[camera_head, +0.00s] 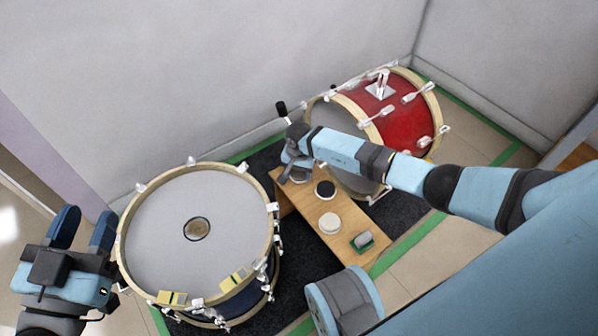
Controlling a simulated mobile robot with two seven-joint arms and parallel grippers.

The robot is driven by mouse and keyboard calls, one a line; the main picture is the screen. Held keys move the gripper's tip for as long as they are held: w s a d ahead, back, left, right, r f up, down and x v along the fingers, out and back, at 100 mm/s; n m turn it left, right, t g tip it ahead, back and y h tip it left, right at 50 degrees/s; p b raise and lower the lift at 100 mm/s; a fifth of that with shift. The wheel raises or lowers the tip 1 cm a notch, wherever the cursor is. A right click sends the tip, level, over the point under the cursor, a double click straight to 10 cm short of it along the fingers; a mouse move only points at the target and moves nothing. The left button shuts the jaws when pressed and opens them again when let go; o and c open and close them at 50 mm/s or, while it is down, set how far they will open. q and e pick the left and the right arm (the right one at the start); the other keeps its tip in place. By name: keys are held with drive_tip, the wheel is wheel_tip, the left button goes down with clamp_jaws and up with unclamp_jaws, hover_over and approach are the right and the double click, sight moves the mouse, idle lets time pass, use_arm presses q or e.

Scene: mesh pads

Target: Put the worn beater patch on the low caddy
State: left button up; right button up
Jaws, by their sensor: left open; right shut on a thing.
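The low caddy (310,213) is a wooden bench-like stand between the two drums. A round brownish patch with a dark ring (197,229) lies at the middle of the large drumhead on the left; it looks like the worn beater patch, but I cannot be sure. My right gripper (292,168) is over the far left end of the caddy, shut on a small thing. The gripper and arm largely hide that thing, and I cannot tell what it is. My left gripper (86,217) is open and empty, left of the large drum.
A black disc (325,189), a white disc (330,222) and a green-and-grey block (362,241) are on the caddy. The large drum (240,176) has yellow pieces (172,297) at its near rim. A red drum (406,122) lies on its side behind my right arm.

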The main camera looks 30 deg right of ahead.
sight(299, 173)
use_arm(q)
drive_tip(key=shift+f, duration=0.1)
use_arm(e)
drive_tip(key=shift+f, duration=0.15)
use_arm(q)
drive_tip(key=shift+d+f, duration=0.1)
use_arm(e)
drive_tip(key=o, duration=0.9)
wheel_tip(299, 173, up, 4)
drive_tip(key=shift+d+f+p, duration=0.1)
drive_tip(key=shift+f+p, duration=0.05)
drive_tip(key=shift+p, duration=0.9)
use_arm(q)
drive_tip(key=s+n+p, duration=0.1)
drive_tip(key=d+n+g+p, duration=0.1)
drive_tip(key=s+f+n+g+y+p, duration=0.1)
drive_tip(key=n, duration=0.1)
drive_tip(key=shift+s+d+p, duration=0.35)
drive_tip(key=shift+p, duration=0.05)
use_arm(e)
wheel_tip(299, 173, up, 9)
drive_tip(key=shift+f, duration=0.2)
use_arm(q)
drive_tip(key=shift+r, duration=0.2)
